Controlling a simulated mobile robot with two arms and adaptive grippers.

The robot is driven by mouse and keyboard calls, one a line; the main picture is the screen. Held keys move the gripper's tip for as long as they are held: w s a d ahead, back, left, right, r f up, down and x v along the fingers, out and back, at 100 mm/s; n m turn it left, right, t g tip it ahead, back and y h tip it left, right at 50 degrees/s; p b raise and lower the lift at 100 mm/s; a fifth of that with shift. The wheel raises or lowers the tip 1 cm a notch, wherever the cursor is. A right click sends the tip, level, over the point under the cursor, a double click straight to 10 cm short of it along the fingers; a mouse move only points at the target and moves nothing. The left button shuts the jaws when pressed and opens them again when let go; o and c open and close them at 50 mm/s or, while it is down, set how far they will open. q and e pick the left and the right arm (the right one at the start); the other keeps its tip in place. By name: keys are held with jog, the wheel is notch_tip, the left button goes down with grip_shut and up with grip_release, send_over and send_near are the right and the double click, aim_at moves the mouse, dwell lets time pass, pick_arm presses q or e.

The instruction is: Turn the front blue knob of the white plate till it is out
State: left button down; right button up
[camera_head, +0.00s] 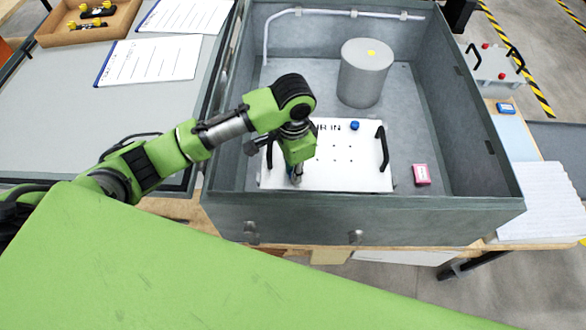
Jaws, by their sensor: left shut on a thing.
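The white plate (345,172) lies flat in the front part of the grey open box, with a black handle at each side. One blue knob (354,126) shows near its back edge. My left gripper (297,178) points down at the front left of the plate. It is shut at the spot where a bit of blue shows, which looks like the front blue knob; the gripper hides most of it. I cannot tell whether the knob still sits in the plate. My right gripper is not in view.
The grey box's walls (463,150) surround the plate. A grey cylinder (365,80) stands behind it, and a pink block (421,174) lies to its right. A wooden tray (70,28) and paper sheets (150,62) lie on the left table.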

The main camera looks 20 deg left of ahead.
pick_arm(q)
jog(key=n, duration=0.4)
jog(key=shift+d+n, duration=0.1)
jog(key=shift+n, duration=0.2)
jog(key=n, duration=0.4)
jog(key=shift+s+n, duration=0.1)
jog(key=shift+n, duration=0.2)
jog(key=n, duration=0.4)
jog(key=shift+f+n, duration=0.1)
jog(key=shift+n, duration=0.2)
jog(key=n, duration=1.3)
jog(key=shift+n, duration=0.3)
jog(key=n, duration=0.5)
jog(key=shift+s+f+n, duration=0.1)
jog(key=shift+n, duration=1.7)
